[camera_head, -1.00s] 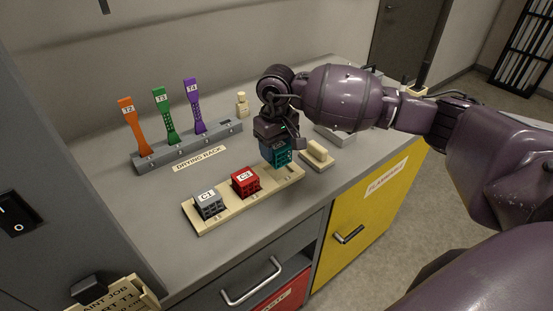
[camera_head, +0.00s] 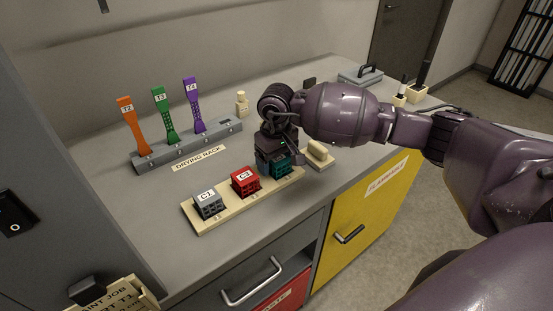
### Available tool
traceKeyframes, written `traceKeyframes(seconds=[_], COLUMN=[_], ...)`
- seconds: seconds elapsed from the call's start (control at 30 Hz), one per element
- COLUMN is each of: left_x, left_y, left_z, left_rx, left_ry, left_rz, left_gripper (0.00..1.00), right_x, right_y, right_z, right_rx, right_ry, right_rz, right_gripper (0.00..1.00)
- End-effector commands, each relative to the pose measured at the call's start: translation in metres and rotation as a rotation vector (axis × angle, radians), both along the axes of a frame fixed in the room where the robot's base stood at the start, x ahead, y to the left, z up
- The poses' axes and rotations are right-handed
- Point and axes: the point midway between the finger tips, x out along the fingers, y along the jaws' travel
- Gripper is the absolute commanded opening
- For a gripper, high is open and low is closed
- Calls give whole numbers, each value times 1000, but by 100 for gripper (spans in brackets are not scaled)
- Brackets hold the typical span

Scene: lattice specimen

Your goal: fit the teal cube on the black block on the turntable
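The teal cube (camera_head: 280,168) is at the right end of a beige tray (camera_head: 220,217), in line with the other cubes. It appears seated on the tray or just above it; I cannot tell which. My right gripper (camera_head: 273,160) points down over the cube and appears shut on it, with its fingertips partly hidden. My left gripper is not in view. No black block or turntable is in view.
A grey cube (camera_head: 208,205) and a red cube (camera_head: 245,182) stand on the tray. A drying rack (camera_head: 188,148) holds orange, green and purple pieces behind. A beige block (camera_head: 317,150) is close right of my gripper. A toolbox (camera_head: 360,75) stands farther back.

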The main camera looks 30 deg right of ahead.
Motion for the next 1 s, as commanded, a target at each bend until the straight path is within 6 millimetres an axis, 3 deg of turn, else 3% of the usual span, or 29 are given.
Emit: traceKeyframes(seconds=[0.37,0.8,1.0], left_x=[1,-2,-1], left_y=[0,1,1], left_z=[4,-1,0], left_rx=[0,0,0], left_ry=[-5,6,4], left_rz=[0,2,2], left_gripper=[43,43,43], right_x=[1,1,0], right_y=[0,0,0], right_z=[10,90,114], right_rx=[-1,-1,-1], right_ry=[-3,-4,-1], right_rz=[0,0,1], right_gripper=[78,78,78])
